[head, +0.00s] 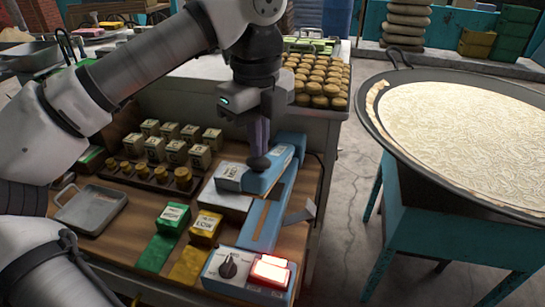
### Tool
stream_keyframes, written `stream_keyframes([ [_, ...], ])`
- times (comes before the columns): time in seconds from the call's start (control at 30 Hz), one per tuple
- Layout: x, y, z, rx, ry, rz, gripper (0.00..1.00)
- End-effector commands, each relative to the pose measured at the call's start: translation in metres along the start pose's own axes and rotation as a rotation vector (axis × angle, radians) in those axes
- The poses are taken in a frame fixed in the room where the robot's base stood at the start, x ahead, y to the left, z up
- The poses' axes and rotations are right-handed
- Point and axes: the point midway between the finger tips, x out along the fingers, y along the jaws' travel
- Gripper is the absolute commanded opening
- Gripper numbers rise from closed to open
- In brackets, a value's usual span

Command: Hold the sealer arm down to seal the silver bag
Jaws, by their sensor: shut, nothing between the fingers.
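The blue sealer arm (278,165) lies low over the blue sealer (262,222) on the wooden shelf. My gripper (258,152) is shut with nothing between its fingers. It points straight down at the arm's top, at a dark rounded end; I cannot tell whether that is a knob or my fingertips. It looks in contact with the arm. A small grey flap, perhaps the silver bag (301,212), sticks out at the sealer's right side; most of it is hidden. The sealer's control box (218,281) has a dark dial (229,265) and a glowing red-white lamp (270,270).
Green (172,215) and yellow (205,227) labelled blocks stand left of the sealer. A metal tray (89,209), small boxes (155,148) and brass weights (182,178) are farther left. A large round pan (460,140) stands at the right, past open floor.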

Motion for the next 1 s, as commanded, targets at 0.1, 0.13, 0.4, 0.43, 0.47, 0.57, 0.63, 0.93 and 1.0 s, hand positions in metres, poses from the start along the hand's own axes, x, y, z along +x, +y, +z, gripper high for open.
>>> stream_keyframes([
  [0.1, 0.007, 0.0, 0.0, -0.001, -0.001, 0.0, 0.0],
  [0.13, 0.008, 0.0, 0.0, -0.001, -0.001, 0.0, 0.0],
  [0.4, 0.012, 0.0, 0.0, -0.001, -0.001, -0.001, 0.0],
  [0.43, 0.013, 0.001, 0.0, -0.001, -0.001, -0.001, 0.0],
  [0.47, 0.015, 0.001, 0.0, -0.001, -0.001, 0.0, 0.0],
  [0.57, 0.019, 0.003, -0.002, -0.001, -0.001, 0.0, 0.0],
  [0.63, 0.022, 0.005, -0.002, -0.001, -0.002, 0.0, 0.0],
  [0.93, 0.035, 0.012, -0.006, 0.0, -0.001, 0.001, 0.0],
  [1.0, 0.038, 0.013, -0.007, 0.0, -0.001, 0.001, 0.0],
])
